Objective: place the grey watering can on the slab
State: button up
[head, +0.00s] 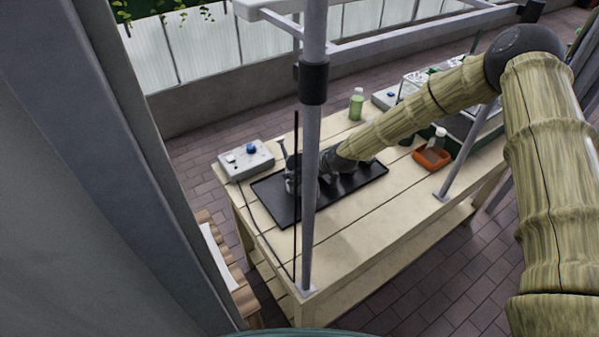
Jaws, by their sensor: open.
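A grey watering can (291,179) stands upright near the left end of a flat black slab (270,194) on the wooden table. It is small in the head view, and a grey pole hides its right side. My gripper (327,166) is low over the slab, just right of the can, with its fingers partly behind the pole. It is open. Whether its fingers touch or surround the can cannot be told.
A grey box with a blue knob (246,159) sits left of the slab. A green bottle (356,104) and an orange tray (432,158) stand farther right on the wooden table (345,243). The upright pole (312,125) rises at the table's front. The tabletop in front of the slab is clear.

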jog(key=shift+w+a+f, duration=0.1)
jog(key=shift+a+f, duration=0.05)
jog(key=shift+f, duration=0.05)
jog(key=c, duration=0.9)
